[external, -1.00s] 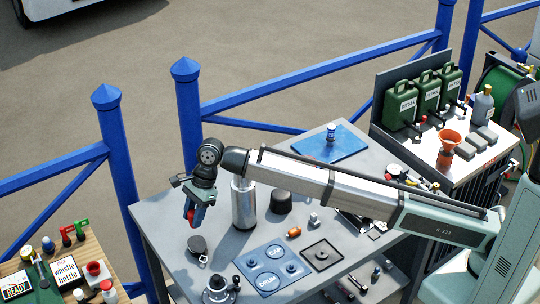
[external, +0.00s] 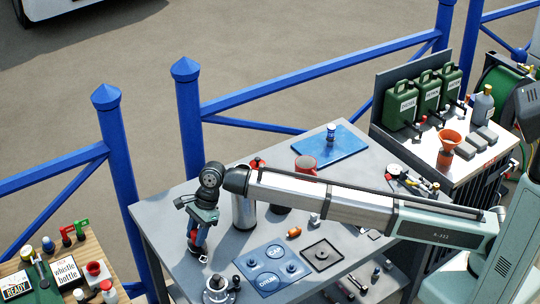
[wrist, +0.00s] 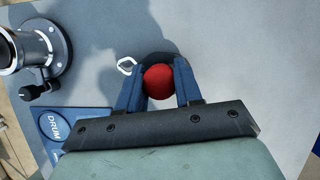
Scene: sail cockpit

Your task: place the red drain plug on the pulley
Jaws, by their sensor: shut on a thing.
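The red drain plug (wrist: 158,82) shows as a red ball between the two blue fingers of my gripper (wrist: 158,76) in the wrist view. My gripper (external: 198,248) is shut on it, pointing down low over the left part of the grey table. In the external view the fingers mostly hide the plug. A pale metal ring (wrist: 127,66) shows beside the left finger and also in the external view (external: 203,259). It appears to be the shackle of the dark pulley, whose body is hidden under my gripper. I cannot tell whether the plug touches the pulley.
A winch (external: 218,291) stands near the table's front edge, also in the wrist view (wrist: 30,48). A red mug (external: 306,165) stands farther back.

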